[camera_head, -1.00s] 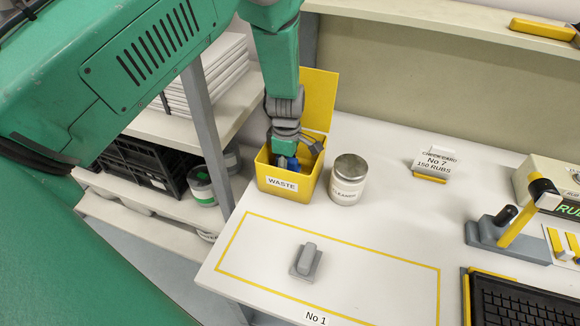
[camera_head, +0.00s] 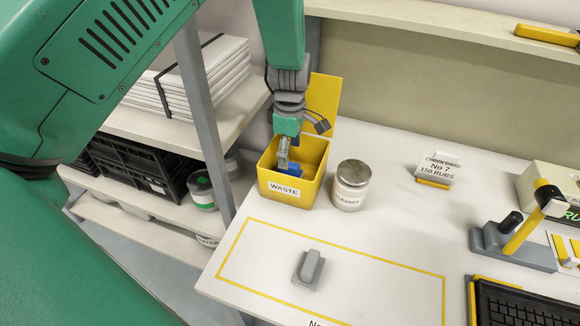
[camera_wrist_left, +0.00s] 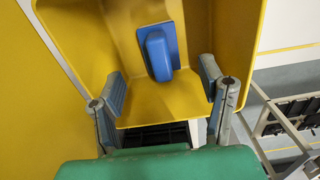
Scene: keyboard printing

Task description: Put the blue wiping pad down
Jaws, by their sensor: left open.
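The blue wiping pad (camera_head: 294,170) is inside the yellow waste bin (camera_head: 311,190). In the left wrist view the pad (camera_wrist_left: 158,54) rests against the inside of the bin (camera_wrist_left: 237,55), apart from both fingers. My left gripper (camera_head: 284,156) hangs over the bin opening, and its fingers partly cover the pad in the head view. In the left wrist view the gripper (camera_wrist_left: 162,85) is open and empty, one finger on each side, with the pad beyond the fingertips. My right gripper is not in view.
A cleaner jar (camera_head: 351,185) stands right beside the bin. A grey block with a handle (camera_head: 309,268) sits in the yellow-outlined area. The bin's raised lid (camera_head: 323,100) stands behind my gripper. A grey post (camera_head: 200,105) and shelves are to the left.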

